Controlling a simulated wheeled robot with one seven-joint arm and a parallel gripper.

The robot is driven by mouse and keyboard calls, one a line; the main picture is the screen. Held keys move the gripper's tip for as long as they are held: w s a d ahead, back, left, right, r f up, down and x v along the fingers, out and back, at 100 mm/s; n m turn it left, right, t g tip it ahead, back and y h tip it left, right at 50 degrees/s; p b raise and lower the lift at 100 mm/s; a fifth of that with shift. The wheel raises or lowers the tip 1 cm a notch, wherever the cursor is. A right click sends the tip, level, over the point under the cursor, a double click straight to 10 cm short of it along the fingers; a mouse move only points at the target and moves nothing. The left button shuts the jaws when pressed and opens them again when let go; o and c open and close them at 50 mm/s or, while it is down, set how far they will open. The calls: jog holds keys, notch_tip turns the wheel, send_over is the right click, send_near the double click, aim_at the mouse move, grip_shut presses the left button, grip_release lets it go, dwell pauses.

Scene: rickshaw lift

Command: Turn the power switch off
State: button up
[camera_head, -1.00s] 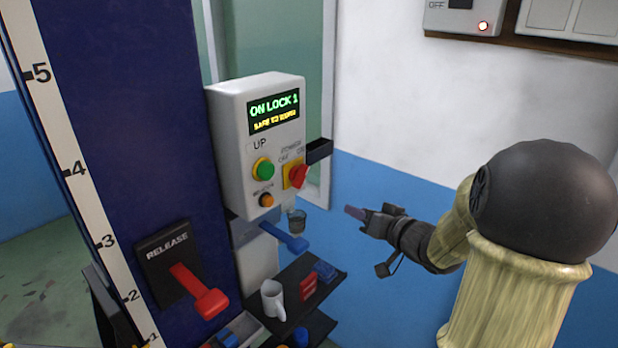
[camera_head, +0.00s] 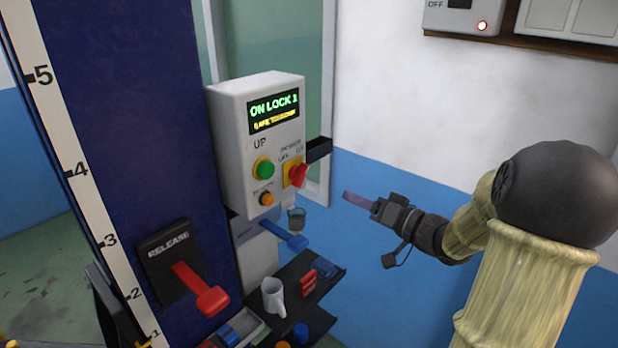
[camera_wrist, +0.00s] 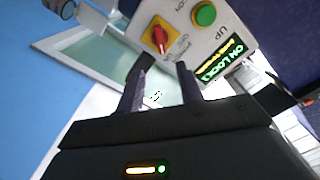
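The power switch (camera_head: 297,174) is a red rotary knob on a yellow plate, on the front of the white control box (camera_head: 228,150). It also shows in the wrist view (camera_wrist: 160,38), ahead of my fingers, with the box face appearing turned over. The box display (camera_head: 274,110) reads "ON LOCK 1" in green with a yellow line below. My gripper (camera_head: 352,198) is to the right of the box and a little lower than the knob, apart from it. In the wrist view its two fingers (camera_wrist: 160,88) stand apart with nothing between them.
A green UP button (camera_head: 263,168) and an orange button (camera_head: 266,199) sit beside the switch. A red release lever (camera_head: 205,292) is on the blue column.

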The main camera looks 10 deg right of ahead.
aim_at(304, 176)
jog(key=p+x, duration=0.2)
jog(key=x, duration=1.2)
jog(key=shift+w+a+p, duration=0.1)
jog(key=shift+w+p, duration=0.05)
jog(key=shift+p, duration=0.15)
grip_shut()
